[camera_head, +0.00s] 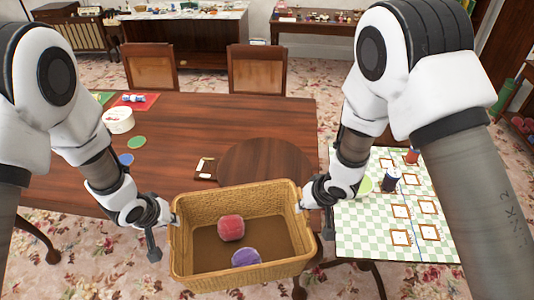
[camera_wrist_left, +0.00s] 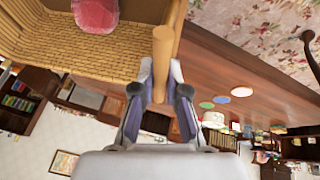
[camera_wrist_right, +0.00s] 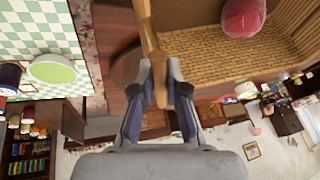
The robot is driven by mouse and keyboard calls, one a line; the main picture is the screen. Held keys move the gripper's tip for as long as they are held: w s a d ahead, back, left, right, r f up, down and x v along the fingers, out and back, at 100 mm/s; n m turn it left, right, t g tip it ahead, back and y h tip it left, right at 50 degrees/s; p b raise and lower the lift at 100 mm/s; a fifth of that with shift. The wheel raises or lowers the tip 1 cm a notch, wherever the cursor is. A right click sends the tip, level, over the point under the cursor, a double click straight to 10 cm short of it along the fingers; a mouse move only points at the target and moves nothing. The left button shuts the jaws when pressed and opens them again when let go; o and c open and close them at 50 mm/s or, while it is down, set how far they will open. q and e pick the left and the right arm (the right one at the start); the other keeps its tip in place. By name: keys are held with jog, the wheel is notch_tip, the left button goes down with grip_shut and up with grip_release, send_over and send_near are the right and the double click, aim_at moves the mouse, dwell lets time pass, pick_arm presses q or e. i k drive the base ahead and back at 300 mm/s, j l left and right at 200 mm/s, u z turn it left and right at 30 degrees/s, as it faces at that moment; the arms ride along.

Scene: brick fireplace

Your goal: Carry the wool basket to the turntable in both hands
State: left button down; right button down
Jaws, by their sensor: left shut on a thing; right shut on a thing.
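The wicker wool basket (camera_head: 236,188) hangs level between my two grippers in the head view, in front of the wooden table's near edge. A red wool ball (camera_head: 231,227) and a purple wool ball (camera_head: 246,257) lie inside it. My left gripper (camera_head: 168,215) is shut on the left handle (camera_wrist_left: 165,50). My right gripper (camera_head: 304,202) is shut on the right handle (camera_wrist_right: 150,38). The round dark wooden turntable (camera_head: 265,163) lies flat on the table just beyond the basket; the basket's far rim hides its near edge.
The wooden table (camera_head: 195,115) has open room at its middle. A white round tub (camera_head: 118,120), green and blue discs and a small framed item (camera_head: 206,168) stand left. At right, a checked-cloth table (camera_head: 385,230) holds frames and spools. Two chairs stand behind.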

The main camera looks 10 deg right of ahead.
aim_at(269, 178)
jog(key=i+l, duration=0.3)
jog(key=i, duration=0.25)
jog(key=i+l, duration=0.35)
jog(key=i, duration=0.15)
